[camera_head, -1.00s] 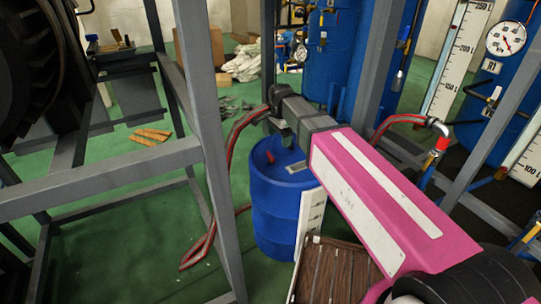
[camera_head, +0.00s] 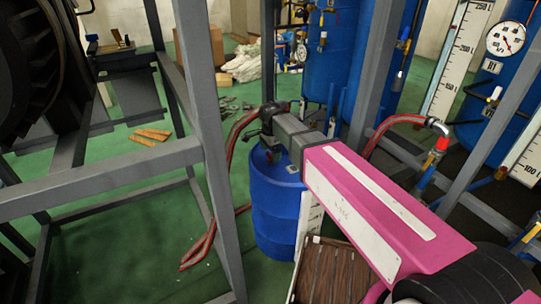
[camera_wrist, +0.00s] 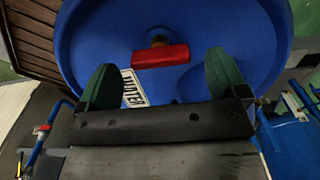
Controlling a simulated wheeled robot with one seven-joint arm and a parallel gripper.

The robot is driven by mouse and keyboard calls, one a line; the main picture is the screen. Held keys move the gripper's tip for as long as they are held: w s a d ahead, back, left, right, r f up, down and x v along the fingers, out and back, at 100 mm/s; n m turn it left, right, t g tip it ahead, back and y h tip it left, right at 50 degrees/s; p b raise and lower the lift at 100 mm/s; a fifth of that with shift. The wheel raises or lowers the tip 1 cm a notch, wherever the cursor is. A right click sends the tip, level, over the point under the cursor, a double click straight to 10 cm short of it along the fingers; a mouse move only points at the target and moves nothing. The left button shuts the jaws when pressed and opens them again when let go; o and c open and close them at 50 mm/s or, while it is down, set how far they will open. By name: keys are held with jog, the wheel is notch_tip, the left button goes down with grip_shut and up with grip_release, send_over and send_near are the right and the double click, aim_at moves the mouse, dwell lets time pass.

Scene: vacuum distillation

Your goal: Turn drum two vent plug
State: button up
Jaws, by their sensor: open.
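A blue drum (camera_head: 276,215) stands on the green floor, with a white scale strip on its right side. In the wrist view the drum top (camera_wrist: 92,38) fills most of the picture. A red plug handle (camera_wrist: 160,56) on a brass-coloured stem sits on the drum top, with a partly hidden white label (camera_wrist: 134,88) near it. My gripper (camera_wrist: 162,80) is open, its two green fingertips apart. In the picture the red handle lies just beyond the fingertips and between them; contact cannot be told. In the head view my gripper (camera_head: 272,148) is over the drum's top, its fingers largely hidden.
A grey steel frame post (camera_head: 212,150) stands left of the drum, another behind my arm. Red hoses (camera_head: 214,200) run beside the drum. A brown slatted crate (camera_head: 328,272) stands in front of it. Tall blue tanks (camera_head: 330,60) rise behind.

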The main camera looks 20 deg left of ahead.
jog(key=shift+f, duration=0.95)
jog(key=c, duration=0.9)
jog(key=shift+c, duration=0.2)
